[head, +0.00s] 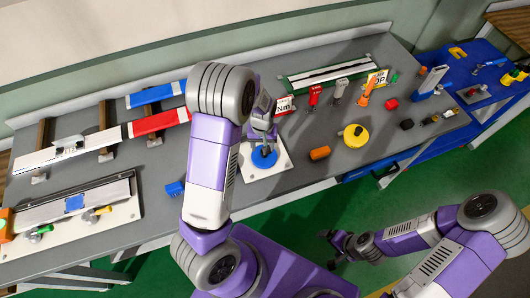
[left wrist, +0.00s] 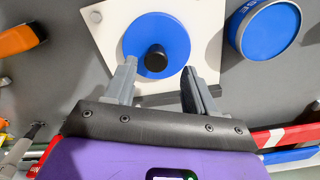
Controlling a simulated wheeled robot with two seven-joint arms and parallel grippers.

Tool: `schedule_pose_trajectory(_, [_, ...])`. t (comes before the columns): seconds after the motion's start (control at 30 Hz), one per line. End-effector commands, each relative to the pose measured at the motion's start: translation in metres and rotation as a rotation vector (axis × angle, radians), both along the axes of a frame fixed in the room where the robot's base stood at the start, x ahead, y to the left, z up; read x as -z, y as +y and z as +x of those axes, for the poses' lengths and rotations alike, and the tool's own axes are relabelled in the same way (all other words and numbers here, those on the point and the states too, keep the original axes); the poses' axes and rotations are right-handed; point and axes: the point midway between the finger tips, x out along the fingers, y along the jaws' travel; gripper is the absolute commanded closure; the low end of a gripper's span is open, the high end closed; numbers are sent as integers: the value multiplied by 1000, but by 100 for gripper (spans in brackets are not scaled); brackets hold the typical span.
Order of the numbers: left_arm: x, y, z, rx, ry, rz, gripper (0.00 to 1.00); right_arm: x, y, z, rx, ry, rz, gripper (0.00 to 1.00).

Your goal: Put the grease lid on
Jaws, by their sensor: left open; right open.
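The grease lid, a blue disc with a black knob, lies on a white plate; it shows in the head view (head: 264,158) and in the left wrist view (left wrist: 140,40). My left gripper (left wrist: 157,80) is open and empty, its fingertips on either side of the near part of the lid, with the knob just beyond them. In the head view my left gripper (head: 262,138) is above the lid. My right gripper (head: 343,250) is open, off the table's front edge.
The white plate (head: 280,170) lies on the grey table. An orange block (head: 319,153) and a yellow round object (head: 355,135) are to its right. My left arm hides part of the table.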

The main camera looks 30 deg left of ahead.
Motion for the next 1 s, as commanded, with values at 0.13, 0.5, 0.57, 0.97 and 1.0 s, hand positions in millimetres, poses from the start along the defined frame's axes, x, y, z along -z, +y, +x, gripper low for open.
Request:
schedule_pose_trajectory(0.13, [25, -5, -3, -1, 4, 0, 45, -2, 0, 0, 0, -1, 0, 6])
schedule_pose_trajectory(0.5, [40, -5, -2, 1, 0, -1, 45, -1, 0, 1, 1, -2, 0, 6])
schedule_pose_trajectory(0.57, [40, -5, -2, 1, 0, -1, 49, -1, 0, 1, 1, -2, 0, 6])
schedule_pose_trajectory(0.97, [40, -5, -2, 1, 0, -1, 100, -1, 0, 1, 1, -2, 0, 6])
schedule_pose_trajectory(1.0, [40, -5, -2, 1, 0, -1, 100, -1, 0, 1, 1, -2, 0, 6])
